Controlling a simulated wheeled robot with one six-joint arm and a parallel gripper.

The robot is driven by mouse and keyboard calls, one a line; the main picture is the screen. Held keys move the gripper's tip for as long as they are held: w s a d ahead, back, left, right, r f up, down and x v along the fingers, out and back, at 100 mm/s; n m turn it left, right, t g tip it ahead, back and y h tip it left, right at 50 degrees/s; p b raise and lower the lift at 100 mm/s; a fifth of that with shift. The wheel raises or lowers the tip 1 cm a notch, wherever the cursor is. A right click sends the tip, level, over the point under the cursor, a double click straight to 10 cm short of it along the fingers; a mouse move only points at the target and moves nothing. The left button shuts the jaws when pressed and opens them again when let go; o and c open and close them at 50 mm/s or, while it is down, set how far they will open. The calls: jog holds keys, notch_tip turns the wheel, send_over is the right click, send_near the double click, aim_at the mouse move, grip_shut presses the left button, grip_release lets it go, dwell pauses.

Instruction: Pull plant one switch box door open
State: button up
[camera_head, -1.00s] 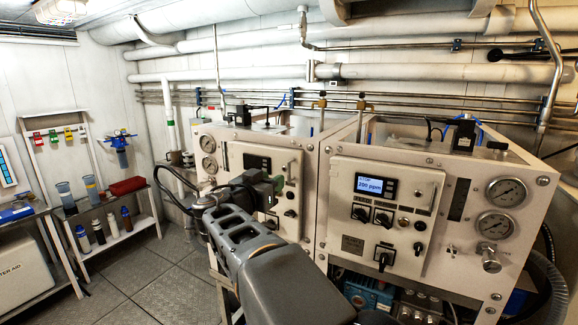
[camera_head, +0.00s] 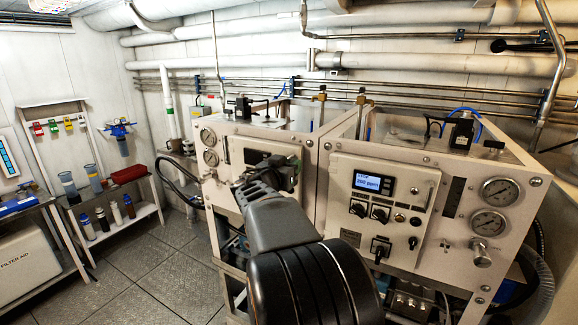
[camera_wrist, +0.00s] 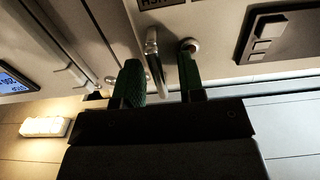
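The left plant's switch box door (camera_head: 238,150) is a pale panel with a dark display, mostly hidden behind my arm in the head view. It looks closed, as far as it shows. In the wrist view, a shiny metal handle (camera_wrist: 155,62) stands out from a pale panel. My gripper (camera_wrist: 160,78) has green fingers, which are open, one on each side of the handle's lower end. A gap shows between the handle and each finger. A round metal lock (camera_wrist: 190,45) sits beside the right fingertip. In the head view my gripper (camera_head: 292,174) is at the door's right side.
Pipes run along the back wall. A shelf (camera_head: 140,215) with bottles stands at the left. The floor (camera_head: 150,280) between the shelf and plants is clear.

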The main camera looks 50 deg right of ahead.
grip_shut()
jog(key=shift+b, duration=0.3)
